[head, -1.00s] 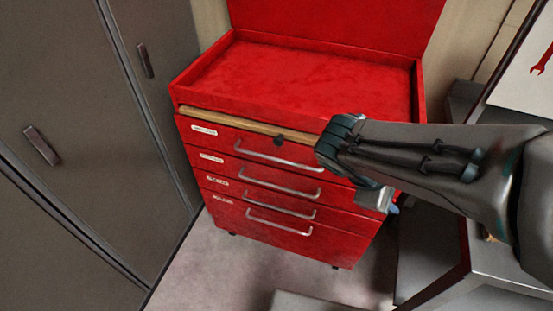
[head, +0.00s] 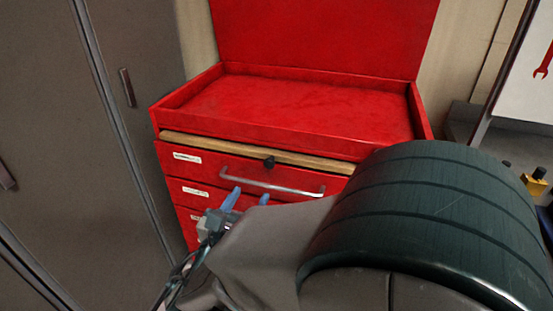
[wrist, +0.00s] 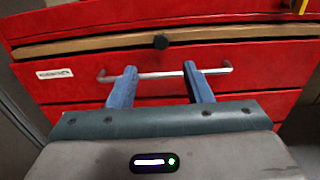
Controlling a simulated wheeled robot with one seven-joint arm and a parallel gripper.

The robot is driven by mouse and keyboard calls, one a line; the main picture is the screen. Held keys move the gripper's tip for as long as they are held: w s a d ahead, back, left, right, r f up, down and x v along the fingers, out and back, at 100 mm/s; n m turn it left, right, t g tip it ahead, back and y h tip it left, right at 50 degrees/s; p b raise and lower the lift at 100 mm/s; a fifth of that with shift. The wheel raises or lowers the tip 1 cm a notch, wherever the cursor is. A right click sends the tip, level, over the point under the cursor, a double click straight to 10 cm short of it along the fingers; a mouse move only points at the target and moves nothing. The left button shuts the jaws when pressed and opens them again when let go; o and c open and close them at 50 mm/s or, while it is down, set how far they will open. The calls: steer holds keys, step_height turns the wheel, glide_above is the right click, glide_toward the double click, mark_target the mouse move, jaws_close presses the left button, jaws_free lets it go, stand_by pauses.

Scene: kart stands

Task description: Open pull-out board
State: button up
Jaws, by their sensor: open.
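The pull-out board (head: 230,147) is a thin light-wood slab under the red top tray of the tool chest. It sits nearly flush with the chest front, with a dark round knob (head: 269,162) at its front edge. In the wrist view the board (wrist: 100,43) runs across the upper part, and its knob (wrist: 161,41) is above and between my fingers. My gripper (head: 250,197) is open and empty, with two blue fingers apart. In the wrist view my gripper (wrist: 160,77) has its fingertips near the top drawer's handle, below the knob. I cannot tell whether they touch the handle.
The top drawer's metal handle (head: 270,184) lies just below the board. Red drawers with white labels (head: 187,157) continue below. A grey cabinet (head: 60,120) stands close at the left. A bench with small items (head: 535,182) is at the right.

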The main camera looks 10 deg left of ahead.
mark_target(268, 164)
steer(key=w, duration=0.7)
steer(key=w+d, duration=0.1)
steer(key=w, duration=0.3)
steer(key=shift+w+b, duration=0.3)
steer(key=shift+c, duration=0.4)
jaws_close()
